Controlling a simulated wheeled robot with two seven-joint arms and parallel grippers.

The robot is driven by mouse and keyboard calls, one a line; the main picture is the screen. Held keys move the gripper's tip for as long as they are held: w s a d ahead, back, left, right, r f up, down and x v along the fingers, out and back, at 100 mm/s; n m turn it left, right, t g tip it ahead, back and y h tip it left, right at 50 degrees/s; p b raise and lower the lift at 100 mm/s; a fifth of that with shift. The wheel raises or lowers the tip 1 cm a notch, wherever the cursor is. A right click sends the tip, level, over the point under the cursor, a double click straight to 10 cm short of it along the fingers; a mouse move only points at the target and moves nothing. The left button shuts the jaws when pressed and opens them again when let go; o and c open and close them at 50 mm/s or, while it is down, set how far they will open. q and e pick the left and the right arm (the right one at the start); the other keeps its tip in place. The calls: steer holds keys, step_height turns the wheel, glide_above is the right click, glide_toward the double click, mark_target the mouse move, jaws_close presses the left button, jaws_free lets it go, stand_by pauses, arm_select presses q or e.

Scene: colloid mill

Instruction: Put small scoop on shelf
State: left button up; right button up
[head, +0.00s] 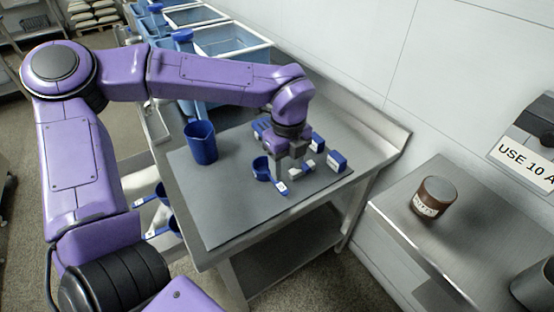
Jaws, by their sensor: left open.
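A blue scoop (261,168) lies on the grey mat (225,205) on the steel table, its white-tagged handle pointing to the lower right. My left gripper (287,172) is open and points down just right of the scoop's cup, with its fingers near the handle. I cannot tell whether they touch it. A smaller blue piece with a white tag (309,170) lies just right of the fingers, partly hidden; it may be another scoop. Below the table top is a steel lower shelf (280,270). My right gripper is out of view.
A blue jug (201,142) stands on the mat's left. More blue scoops (162,194) show low beside the table's left edge. A brown jar (434,197) stands on the right counter (400,215). The mat's front is clear.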

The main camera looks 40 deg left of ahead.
mark_target(282, 188)
arm_select(q)
steer(key=f, duration=0.2)
steer(key=s+f, duration=0.1)
steer(key=shift+s+a+f, duration=0.15)
steer(key=shift+s+f, duration=0.05)
steer(key=shift+f, duration=0.2)
steer(key=f, duration=0.3)
steer(key=f+p, duration=0.1)
steer(key=f, duration=0.1)
steer(key=shift+w+a+f, duration=0.3)
steer(key=shift+w, duration=0.1)
jaws_close()
